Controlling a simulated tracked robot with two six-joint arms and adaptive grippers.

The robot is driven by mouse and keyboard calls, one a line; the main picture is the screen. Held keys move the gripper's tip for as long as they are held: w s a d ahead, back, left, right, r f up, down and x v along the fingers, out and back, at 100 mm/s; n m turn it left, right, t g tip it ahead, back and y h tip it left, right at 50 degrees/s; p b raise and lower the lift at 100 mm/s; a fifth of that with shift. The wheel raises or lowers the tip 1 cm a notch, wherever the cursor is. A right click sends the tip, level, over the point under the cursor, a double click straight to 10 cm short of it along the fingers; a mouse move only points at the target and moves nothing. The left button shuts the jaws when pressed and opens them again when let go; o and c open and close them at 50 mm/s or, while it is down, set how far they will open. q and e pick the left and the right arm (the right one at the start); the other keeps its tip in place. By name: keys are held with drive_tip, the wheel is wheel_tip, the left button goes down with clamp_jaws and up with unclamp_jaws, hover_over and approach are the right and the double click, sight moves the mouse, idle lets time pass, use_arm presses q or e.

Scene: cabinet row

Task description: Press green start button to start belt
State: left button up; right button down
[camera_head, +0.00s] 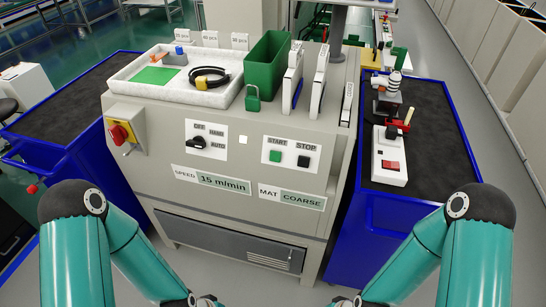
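My two teal arms come in from the lower left and lower right. They run down to the bottom edge of the picture, well below the buttons. Only wrist parts show there, and both grippers are out of the frame. Nothing touches the start button.
Left on the panel are a black OFF/HAND/AUTO selector (196,142) and a red-on-yellow switch (121,132). A white tray (125,82), green bin (268,66) and green padlock (252,97) are on top. Blue carts flank the cabinet; the right one (352,215) holds a white box with a red button (390,165).

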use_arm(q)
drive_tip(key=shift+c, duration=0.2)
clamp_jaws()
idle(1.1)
